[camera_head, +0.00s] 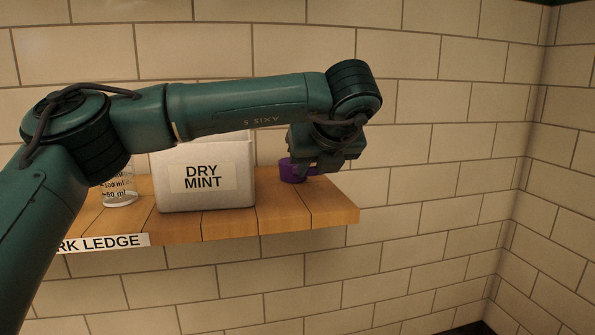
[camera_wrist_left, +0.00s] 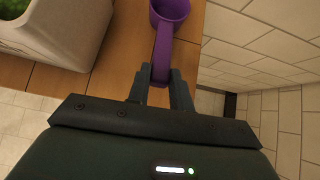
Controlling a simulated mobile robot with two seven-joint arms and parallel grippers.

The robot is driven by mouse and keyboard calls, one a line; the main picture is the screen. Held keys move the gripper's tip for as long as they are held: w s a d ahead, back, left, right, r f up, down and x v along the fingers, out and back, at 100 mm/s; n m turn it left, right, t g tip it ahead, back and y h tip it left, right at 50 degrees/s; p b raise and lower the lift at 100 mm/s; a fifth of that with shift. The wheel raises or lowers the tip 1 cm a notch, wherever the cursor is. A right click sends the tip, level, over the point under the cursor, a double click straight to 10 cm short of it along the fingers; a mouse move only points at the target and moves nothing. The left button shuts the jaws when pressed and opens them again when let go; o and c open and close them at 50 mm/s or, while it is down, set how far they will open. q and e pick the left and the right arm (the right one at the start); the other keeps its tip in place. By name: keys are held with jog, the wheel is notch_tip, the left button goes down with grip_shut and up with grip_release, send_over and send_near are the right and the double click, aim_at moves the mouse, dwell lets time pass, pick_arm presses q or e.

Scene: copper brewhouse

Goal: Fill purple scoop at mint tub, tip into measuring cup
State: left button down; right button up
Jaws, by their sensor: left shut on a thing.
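The purple scoop (camera_head: 291,171) is near the right end of the wooden ledge, right of the mint tub. My left gripper (camera_head: 315,169) is shut on its handle. In the left wrist view the scoop (camera_wrist_left: 165,30) has its cup at the top, and the fingers (camera_wrist_left: 161,82) close on the handle. The scoop's inside is too dark to tell. The white mint tub (camera_head: 205,195), labelled DRY MINT, stands mid-ledge; green mint (camera_wrist_left: 22,8) shows inside it in the wrist view. The clear measuring cup (camera_head: 119,190) stands left of the tub, partly hidden by my arm. My right gripper is not in view.
The wooden ledge (camera_head: 285,221) runs along a tiled wall (camera_head: 440,150) and ends just right of the scoop. A label reading "RK LEDGE" (camera_head: 105,243) is on its front edge, partly covered by my left arm.

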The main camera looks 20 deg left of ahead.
pick_arm(q)
jog(key=shift+r, duration=0.2)
jog(key=shift+r, duration=0.55)
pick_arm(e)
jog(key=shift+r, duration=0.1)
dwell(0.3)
